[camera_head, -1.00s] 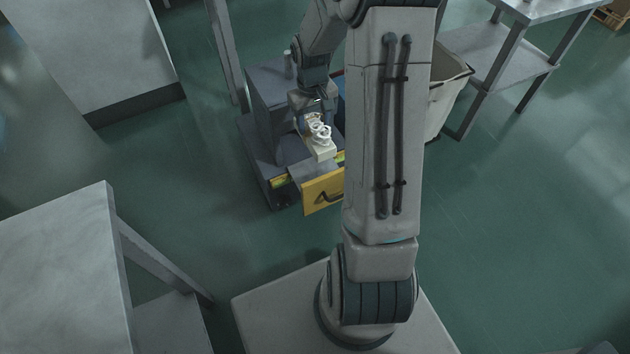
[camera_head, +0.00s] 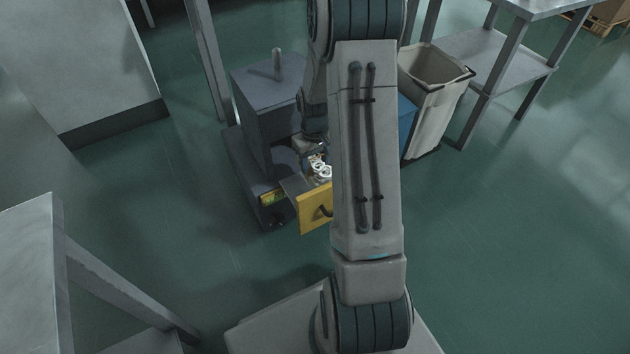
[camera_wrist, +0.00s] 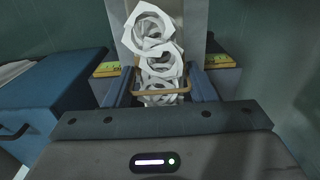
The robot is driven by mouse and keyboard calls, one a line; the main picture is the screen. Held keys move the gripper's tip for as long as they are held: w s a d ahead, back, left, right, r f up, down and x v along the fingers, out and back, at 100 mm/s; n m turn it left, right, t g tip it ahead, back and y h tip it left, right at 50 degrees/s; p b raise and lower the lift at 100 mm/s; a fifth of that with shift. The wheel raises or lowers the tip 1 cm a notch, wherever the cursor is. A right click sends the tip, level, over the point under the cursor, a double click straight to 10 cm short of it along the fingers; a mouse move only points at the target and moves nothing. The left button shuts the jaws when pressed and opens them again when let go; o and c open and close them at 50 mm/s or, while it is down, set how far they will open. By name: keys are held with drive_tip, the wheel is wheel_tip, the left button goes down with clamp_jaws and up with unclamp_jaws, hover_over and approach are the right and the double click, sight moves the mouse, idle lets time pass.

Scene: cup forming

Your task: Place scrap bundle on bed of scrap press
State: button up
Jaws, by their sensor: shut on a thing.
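The scrap bundle (camera_wrist: 153,42), white curled strips with a tan band around it, is between my gripper's fingers in the wrist view. My gripper (camera_wrist: 162,82) is shut on it. In the head view the bundle (camera_head: 320,170) shows in part beside my arm, just behind the yellow door. The scrap press (camera_head: 262,100) is a dark grey machine with its yellow front (camera_head: 313,212) lowered toward me. Its bed (camera_wrist: 117,18) shows in part as a grey surface around the bundle in the wrist view. I cannot tell whether the bundle touches the bed.
A blue cabinet (camera_wrist: 55,85) with a dark handle stands beside the press. A pale waste bin (camera_head: 432,95) is to its right. A metal table (camera_head: 530,10) is at the back right, another (camera_head: 30,250) at the front left.

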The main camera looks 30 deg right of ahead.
sight(315, 169)
drive_tip(key=shift+f+b, duration=1)
drive_tip(key=shift+f, duration=2.2)
drive_tip(key=shift+f, duration=0.2)
drive_tip(key=o, duration=1.1)
drive_tip(key=shift+o, duration=0.2)
